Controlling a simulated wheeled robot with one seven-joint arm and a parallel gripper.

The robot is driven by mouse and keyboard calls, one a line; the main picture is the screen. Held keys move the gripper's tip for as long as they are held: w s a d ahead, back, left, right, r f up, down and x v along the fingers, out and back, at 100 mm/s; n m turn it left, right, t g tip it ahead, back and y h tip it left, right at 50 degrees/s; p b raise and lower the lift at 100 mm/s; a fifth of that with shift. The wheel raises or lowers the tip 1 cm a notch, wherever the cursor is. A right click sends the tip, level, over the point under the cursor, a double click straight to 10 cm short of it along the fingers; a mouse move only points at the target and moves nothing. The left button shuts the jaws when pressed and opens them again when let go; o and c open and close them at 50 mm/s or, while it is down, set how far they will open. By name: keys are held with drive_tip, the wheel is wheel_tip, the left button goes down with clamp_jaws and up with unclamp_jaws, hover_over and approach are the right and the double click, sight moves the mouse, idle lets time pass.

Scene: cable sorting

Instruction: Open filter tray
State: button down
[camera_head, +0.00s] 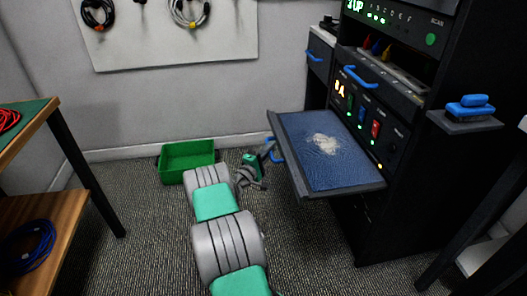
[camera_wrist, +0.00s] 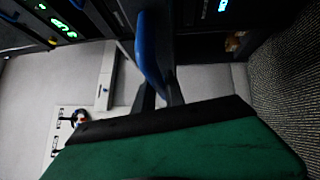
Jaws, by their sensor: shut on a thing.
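The filter tray (camera_head: 292,165) is a dark-framed drawer with a blue filter surface (camera_head: 310,175), and it stands pulled out from the black cabinet. A pale grey patch of dust (camera_head: 326,144) lies on the filter. The tray has a blue handle (camera_head: 277,151) on its front edge; a blue handle also shows close up in the wrist view (camera_wrist: 150,48). My gripper (camera_head: 268,151) is at that front edge, shut on the handle. In the wrist view its dark fingers (camera_wrist: 158,92) meet the handle. The exact contact is partly hidden.
A green bin (camera_head: 187,161) stands on the carpet by the wall. The black cabinet (camera_head: 420,170) has another blue-handled drawer (camera_head: 383,92) above the tray. A side shelf holds a blue brush-like object (camera_head: 470,108). A table (camera_head: 35,115) stands at left.

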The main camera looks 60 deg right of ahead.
drive_tip(key=shift+w+a, duration=0.35)
drive_tip(key=shift+w, duration=0.05)
drive_tip(key=c, duration=1.4)
unclamp_jaws()
drive_tip(key=a+f+b, duration=0.1)
drive_tip(key=a, duration=0.6)
drive_tip(key=shift+a, duration=0.4)
